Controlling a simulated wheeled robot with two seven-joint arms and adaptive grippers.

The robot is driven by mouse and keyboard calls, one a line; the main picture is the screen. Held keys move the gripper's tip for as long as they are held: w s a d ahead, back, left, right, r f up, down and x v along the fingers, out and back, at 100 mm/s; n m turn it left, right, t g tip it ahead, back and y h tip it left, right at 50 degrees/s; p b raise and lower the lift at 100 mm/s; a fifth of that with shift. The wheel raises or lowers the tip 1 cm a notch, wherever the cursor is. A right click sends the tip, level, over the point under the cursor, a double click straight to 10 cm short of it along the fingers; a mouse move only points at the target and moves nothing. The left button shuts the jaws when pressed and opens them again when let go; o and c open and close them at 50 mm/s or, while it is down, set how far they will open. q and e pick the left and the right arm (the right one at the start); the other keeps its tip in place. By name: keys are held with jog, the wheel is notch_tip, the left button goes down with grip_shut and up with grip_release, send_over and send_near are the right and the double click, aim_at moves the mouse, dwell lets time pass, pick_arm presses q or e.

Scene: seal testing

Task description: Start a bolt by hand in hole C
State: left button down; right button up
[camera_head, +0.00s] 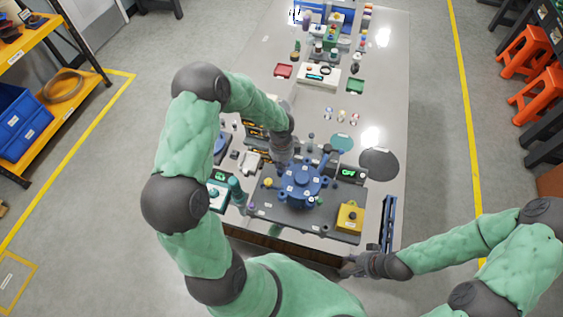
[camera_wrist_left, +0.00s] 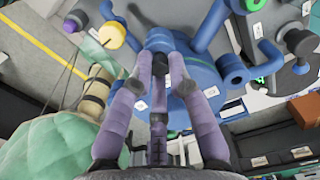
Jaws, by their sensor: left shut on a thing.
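A blue round housing (camera_head: 302,184) with small white labels stands on a dark plate (camera_head: 262,222) on the table. It fills the upper middle of the left wrist view (camera_wrist_left: 202,65). My left gripper (camera_head: 281,158) reaches down at the housing's upper left edge. In the left wrist view its fingers (camera_wrist_left: 160,72) are closed on a small dark part that looks like the bolt (camera_wrist_left: 161,64), mostly hidden by the fingertips. I cannot read which hole is C or tell whether the bolt touches it. My right gripper (camera_head: 354,268) is low beside the table's front edge, away from the housing.
A yellow box (camera_head: 350,216) stands on the plate's right corner, with a green-lit display (camera_head: 349,173) behind it. A dark disc (camera_head: 379,163) lies to the right. A blue rail-like tool (camera_head: 388,222) lies near the right edge. The table's right strip is mostly clear.

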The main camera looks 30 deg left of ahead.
pick_arm(q)
jog(key=shift+s+d+f+m+p, duration=0.15)
jog(key=shift+s+f+m+p, duration=0.15)
jog(key=shift+m, duration=0.1)
jog(key=shift+r+m+p, duration=0.1)
jog(key=shift+m+p, duration=0.2)
jog(key=shift+m, duration=0.2)
jog(key=shift+m+p, duration=0.35)
jog(key=shift+m, duration=0.15)
jog(key=c, duration=1.1)
grip_release()
jog(key=shift+w, duration=0.25)
jog(key=shift+r, duration=0.1)
jog(key=shift+r, duration=0.1)
